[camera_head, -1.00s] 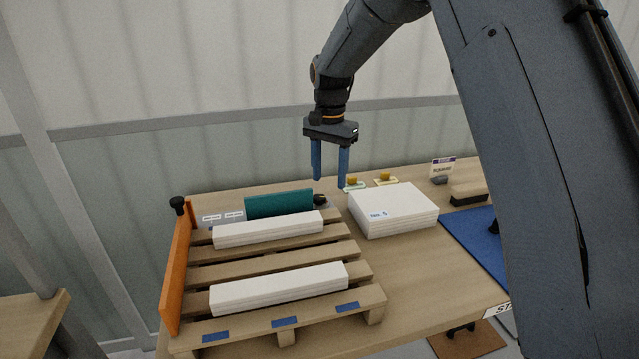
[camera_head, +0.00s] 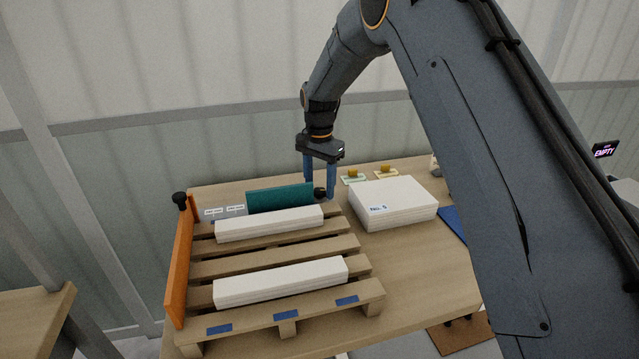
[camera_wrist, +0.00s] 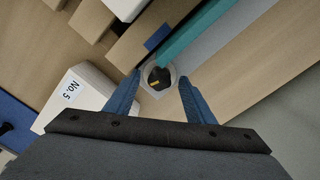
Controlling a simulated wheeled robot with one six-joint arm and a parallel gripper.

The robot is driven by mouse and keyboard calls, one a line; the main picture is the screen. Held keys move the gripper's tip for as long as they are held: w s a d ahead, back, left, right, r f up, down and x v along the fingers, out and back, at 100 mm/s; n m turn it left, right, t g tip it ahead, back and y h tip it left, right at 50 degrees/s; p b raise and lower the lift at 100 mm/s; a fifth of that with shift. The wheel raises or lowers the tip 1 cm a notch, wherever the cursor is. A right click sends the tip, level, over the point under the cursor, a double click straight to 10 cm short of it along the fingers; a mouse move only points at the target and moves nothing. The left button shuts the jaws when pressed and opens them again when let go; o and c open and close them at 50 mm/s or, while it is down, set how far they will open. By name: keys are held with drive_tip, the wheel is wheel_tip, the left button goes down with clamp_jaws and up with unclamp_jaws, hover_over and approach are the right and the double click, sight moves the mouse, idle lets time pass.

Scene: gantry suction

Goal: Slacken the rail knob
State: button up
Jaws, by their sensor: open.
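The rail knob (camera_head: 319,193) is a small black knob at the right end of the teal rail (camera_head: 280,199). In the wrist view the knob (camera_wrist: 159,78) shows a yellow mark and sits on a pale round base beside the end of the teal rail (camera_wrist: 190,35). My gripper (camera_head: 320,190) is open and points down at the knob. In the wrist view its fingertips (camera_wrist: 160,76) lie on either side of the knob, with gaps showing. I cannot tell exactly how deep they reach. A second black knob (camera_head: 179,198) tops the orange fence (camera_head: 178,265).
A wooden pallet (camera_head: 275,262) bears two white stacks (camera_head: 280,281) in front of the rail. A white stack marked No. 5 (camera_head: 393,203) stands close right of my gripper. Two yellow-topped pieces (camera_head: 352,175) are behind it.

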drive_tip(key=c, duration=1.1)
drive_tip(key=shift+o, duration=0.2)
drive_tip(key=shift+n, duration=0.3)
drive_tip(key=n+b, duration=0.1)
drive_tip(key=n, duration=0.2)
drive_tip(key=shift+n+b, duration=0.65)
drive_tip(key=shift+n, duration=0.85)
drive_tip(key=o, duration=1.1)
drive_tip(key=shift+c, duration=0.2)
